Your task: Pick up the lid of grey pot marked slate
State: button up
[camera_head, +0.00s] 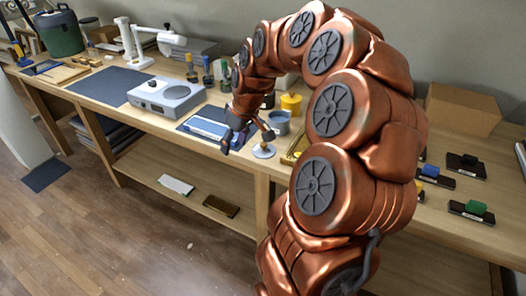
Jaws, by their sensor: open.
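A small blue-grey pot (279,124) stands on the wooden bench, just right of my gripper. Its top is small in the picture; I cannot tell if a lid sits on it, and no "slate" marking is legible. A pale round disc (263,152) lies near the bench's front edge, below my right fingertip; I cannot tell whether it is a lid. My gripper (246,139) points down with its fingers spread, above the front of the bench. It is open and nothing shows between the fingers. My copper arm hides part of the bench behind it.
A yellow pot (291,104) stands behind the grey one. A blue-and-white box or tray (206,129) lies left of my gripper. A grey device with a round top (166,96) stands farther left. Stamps (471,211) and a cardboard box (462,108) are right of my arm.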

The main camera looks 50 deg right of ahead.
jog(key=m+t+h, duration=0.1)
send_near(265, 144)
jog(key=f, duration=0.1)
jog(key=shift+w+a+f, duration=0.15)
jog(key=shift+w+f, duration=0.2)
jog(key=shift+f, duration=0.15)
jog(key=shift+w+a+f, duration=0.15)
jog(key=shift+w+f, duration=0.15)
jog(key=shift+f, duration=0.25)
jog(key=shift+d+p+x, duration=0.2)
jog(key=shift+p+x, duration=1)
jog(key=shift+x, duration=1.7)
grip_shut()
jog(key=shift+r, duration=0.15)
